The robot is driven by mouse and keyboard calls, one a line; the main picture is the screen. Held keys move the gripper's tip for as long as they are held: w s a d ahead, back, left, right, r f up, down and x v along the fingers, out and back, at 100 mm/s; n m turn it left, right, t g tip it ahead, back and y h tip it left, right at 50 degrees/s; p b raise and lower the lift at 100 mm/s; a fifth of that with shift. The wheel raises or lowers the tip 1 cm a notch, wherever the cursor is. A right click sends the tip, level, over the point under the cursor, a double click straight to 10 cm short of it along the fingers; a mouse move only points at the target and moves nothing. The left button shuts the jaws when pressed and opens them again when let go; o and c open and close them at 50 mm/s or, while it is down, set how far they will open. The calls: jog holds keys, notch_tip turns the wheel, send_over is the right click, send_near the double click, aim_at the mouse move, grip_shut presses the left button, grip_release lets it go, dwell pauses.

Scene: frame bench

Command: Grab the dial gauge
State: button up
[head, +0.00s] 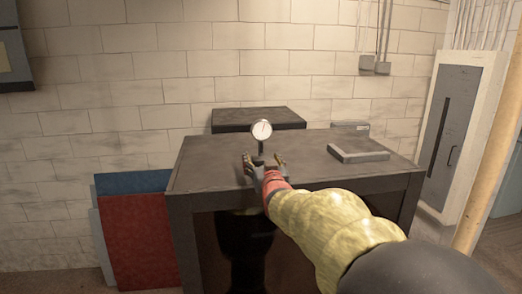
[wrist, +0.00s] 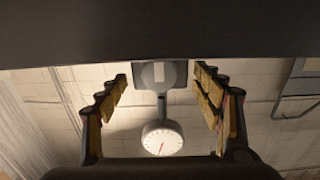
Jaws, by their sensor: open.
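The dial gauge (head: 262,130) has a round white face on a thin dark stem and stands upright on the dark bench top. In the wrist view the gauge (wrist: 162,139) appears upside down, its stem leading up to a dark block with a pale patch (wrist: 160,74). My gripper (head: 264,162) is open at the near side of the gauge, low by its stem. In the wrist view the two fingers of my gripper (wrist: 163,80) stand wide on either side of the gauge, with clear gaps and no visible contact. The gauge's foot is partly hidden behind my gripper in the head view.
The dark bench (head: 215,165) also bears a grey L-shaped frame (head: 358,154) at the right and a small grey box (head: 350,126) at the back right. A dark box top (head: 258,116) stands behind the bench. Red and blue panels (head: 140,235) lean at the left.

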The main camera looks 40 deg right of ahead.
jog(key=shift+x, duration=0.9)
jog(key=shift+a, duration=0.1)
jog(key=c, duration=0.3)
grip_shut()
jog(key=shift+r, duration=0.15)
